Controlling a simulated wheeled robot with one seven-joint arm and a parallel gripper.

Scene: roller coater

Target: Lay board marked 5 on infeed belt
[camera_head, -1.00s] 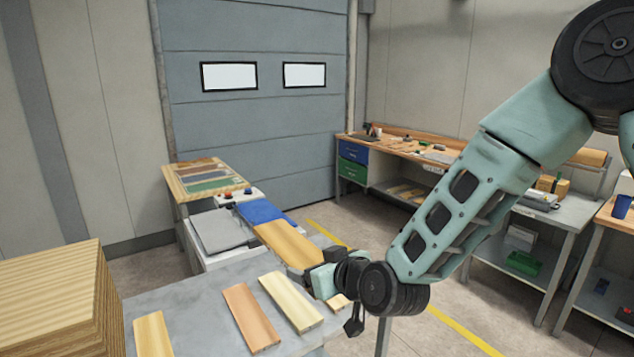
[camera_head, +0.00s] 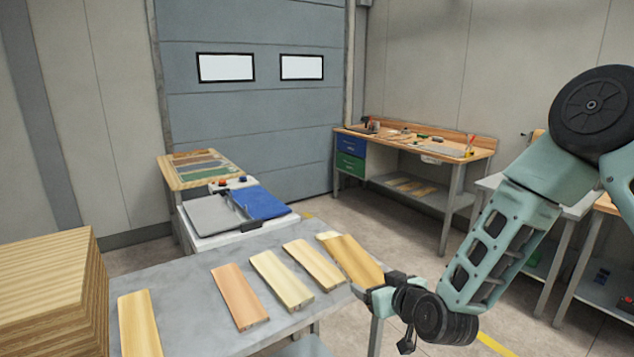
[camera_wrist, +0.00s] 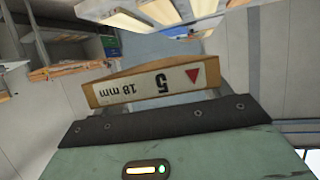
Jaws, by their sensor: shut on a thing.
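My gripper (camera_head: 378,286) is shut on the near end of a yellow-brown board (camera_head: 350,258). In the wrist view this board (camera_wrist: 120,92) shows an end label with an upside-down 5, "18 mm" and a red triangle. The board is held beside the right edge of the grey table, near the row of boards; its exact height is hard to tell. The coating machine (camera_head: 188,237) stands behind the table, with a grey panel (camera_head: 210,215) and a flat blue surface (camera_head: 262,204), likely a belt. The blue surface is bare.
Several loose boards lie on the grey table (camera_head: 185,278), including a reddish one (camera_head: 239,296) and a pale one (camera_head: 281,280). A tall wood stack (camera_head: 45,290) stands at left. A sample table (camera_head: 172,184) is behind the machine; a workbench (camera_head: 455,150) stands at back right.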

